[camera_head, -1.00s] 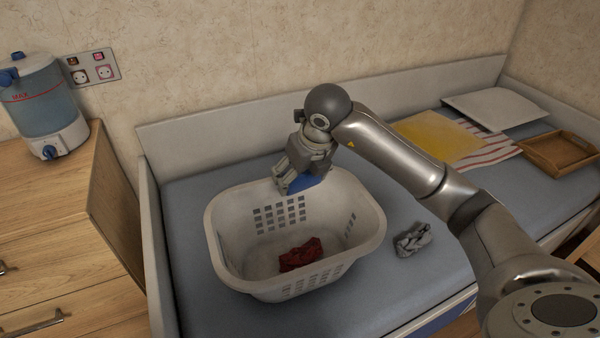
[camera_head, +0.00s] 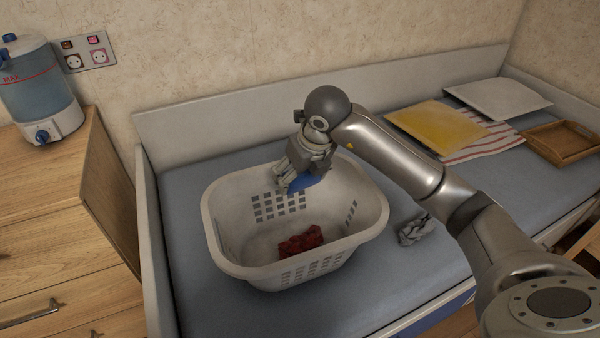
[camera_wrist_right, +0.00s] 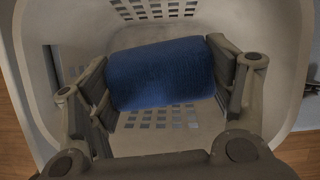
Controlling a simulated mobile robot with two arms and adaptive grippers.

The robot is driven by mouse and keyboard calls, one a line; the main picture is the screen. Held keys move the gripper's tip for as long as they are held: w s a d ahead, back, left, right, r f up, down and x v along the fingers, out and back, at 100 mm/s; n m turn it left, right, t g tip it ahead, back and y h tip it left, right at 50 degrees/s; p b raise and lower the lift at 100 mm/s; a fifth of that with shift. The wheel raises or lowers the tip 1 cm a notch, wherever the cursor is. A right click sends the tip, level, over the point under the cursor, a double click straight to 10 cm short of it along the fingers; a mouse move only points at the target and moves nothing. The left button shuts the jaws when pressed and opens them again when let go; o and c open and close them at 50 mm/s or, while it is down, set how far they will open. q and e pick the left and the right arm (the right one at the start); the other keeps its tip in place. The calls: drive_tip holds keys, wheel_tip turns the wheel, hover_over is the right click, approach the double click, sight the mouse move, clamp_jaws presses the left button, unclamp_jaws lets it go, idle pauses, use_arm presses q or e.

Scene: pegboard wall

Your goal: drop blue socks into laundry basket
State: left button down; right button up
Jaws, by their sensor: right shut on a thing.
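The blue socks (camera_head: 303,183) are a rolled bundle held in my right gripper (camera_head: 291,184). In the right wrist view the blue socks (camera_wrist_right: 162,74) sit between both fingers of the gripper (camera_wrist_right: 165,88), which is shut on them. The white laundry basket (camera_head: 228,262) stands on the bed, its open top facing up. The gripper and socks are over the basket's back part, around rim height. Inside the basket lies a dark red bundle (camera_head: 301,241). My left gripper is not in view.
A grey bundle (camera_head: 415,230) lies on the bed (camera_head: 400,285) right of the basket, partly behind my right arm. A yellow cloth (camera_head: 437,126), a striped cloth (camera_head: 487,145), a white pillow (camera_head: 499,97) and a wooden tray (camera_head: 562,143) lie farther right. A wooden dresser (camera_head: 60,240) with a water dispenser (camera_head: 40,92) stands left.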

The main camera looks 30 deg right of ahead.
drive_tip(key=o, duration=1)
drive_tip(key=shift+o, duration=0.2)
drive_tip(key=v, duration=1.2)
